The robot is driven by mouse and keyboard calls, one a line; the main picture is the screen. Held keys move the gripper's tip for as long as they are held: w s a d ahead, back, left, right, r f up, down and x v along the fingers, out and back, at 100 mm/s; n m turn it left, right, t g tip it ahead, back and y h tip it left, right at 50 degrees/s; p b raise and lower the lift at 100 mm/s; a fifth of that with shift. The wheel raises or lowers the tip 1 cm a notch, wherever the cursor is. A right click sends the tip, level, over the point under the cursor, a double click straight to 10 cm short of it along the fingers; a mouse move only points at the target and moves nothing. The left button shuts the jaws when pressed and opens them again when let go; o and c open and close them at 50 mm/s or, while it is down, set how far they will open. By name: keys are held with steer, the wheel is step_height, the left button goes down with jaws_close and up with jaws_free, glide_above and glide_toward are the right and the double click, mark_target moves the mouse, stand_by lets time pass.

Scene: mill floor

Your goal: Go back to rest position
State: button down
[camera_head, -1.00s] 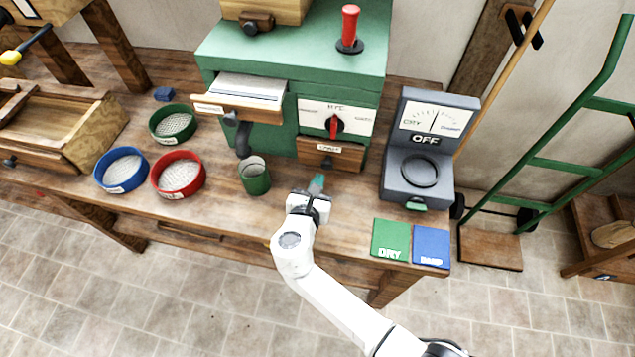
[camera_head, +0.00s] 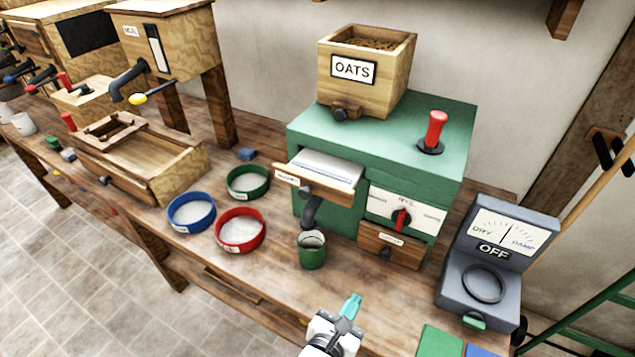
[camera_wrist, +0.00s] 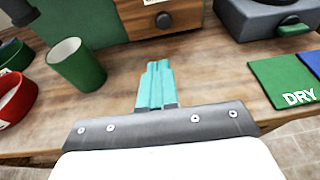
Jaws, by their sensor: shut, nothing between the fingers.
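My gripper (camera_head: 350,304) is at the bottom of the head view, above the front part of the workbench. Its teal fingers are together with nothing between them. In the wrist view the closed fingers (camera_wrist: 155,84) point over bare wood toward the green mill. A green cup (camera_head: 312,250) stands behind and to the left of my gripper, apart from it. It also shows in the wrist view (camera_wrist: 78,66).
The green mill (camera_head: 330,140) carries a box marked OATS (camera_head: 385,75). A grey meter reading OFF (camera_head: 497,262) stands at right, near a green DRY mat (camera_head: 440,343). Blue (camera_head: 191,212), red (camera_head: 240,230) and green (camera_head: 248,183) sieves sit left of the cup.

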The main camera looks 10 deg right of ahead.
steer(key=shift+d, duration=0.1)
